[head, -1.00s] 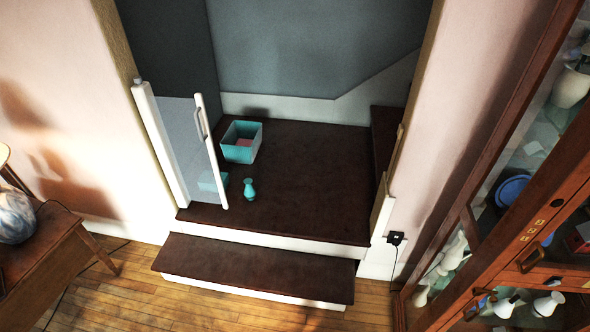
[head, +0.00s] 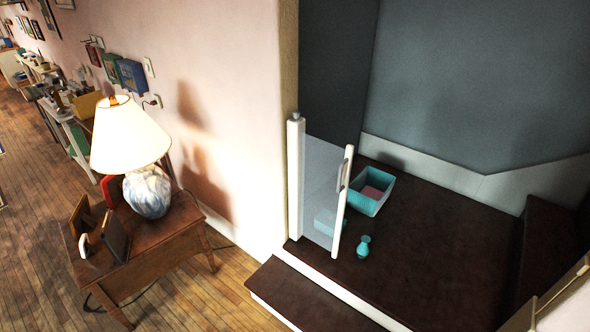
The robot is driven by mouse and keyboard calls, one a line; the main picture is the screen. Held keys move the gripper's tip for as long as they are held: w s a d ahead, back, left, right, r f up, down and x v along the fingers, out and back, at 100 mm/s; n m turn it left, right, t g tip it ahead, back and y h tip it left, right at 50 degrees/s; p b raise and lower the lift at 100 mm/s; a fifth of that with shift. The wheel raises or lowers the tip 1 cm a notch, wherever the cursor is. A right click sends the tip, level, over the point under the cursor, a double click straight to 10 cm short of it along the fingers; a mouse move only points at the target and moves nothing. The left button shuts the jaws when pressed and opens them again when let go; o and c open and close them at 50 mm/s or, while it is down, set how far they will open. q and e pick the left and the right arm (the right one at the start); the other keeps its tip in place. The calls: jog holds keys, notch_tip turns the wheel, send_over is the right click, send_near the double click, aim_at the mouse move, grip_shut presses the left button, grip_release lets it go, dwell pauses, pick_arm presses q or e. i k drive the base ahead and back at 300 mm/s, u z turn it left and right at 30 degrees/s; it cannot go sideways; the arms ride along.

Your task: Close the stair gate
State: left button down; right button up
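The stair gate (head: 322,187) has a clear panel between a white post at the wall side and a white free-end bar with a handle (head: 343,176). It stands swung open over the dark landing, leaving most of the stair opening unblocked. A strip of the opposite doorway side (head: 563,296) shows at the lower right corner. Neither of my grippers is in the head view, and nothing of mine touches the gate.
A teal box (head: 386,190) and small teal vase (head: 363,247) sit on the landing behind the gate. A dark step (head: 310,298) lies in front. A wooden side table (head: 180,236) with a lamp (head: 129,138) stands left, on open wooden floor.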

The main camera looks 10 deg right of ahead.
aim_at(342, 189)
jog(key=i, duration=0.75)
jog(key=z, duration=0.7)
jog(key=i, duration=0.65)
jog(key=z, duration=0.6)
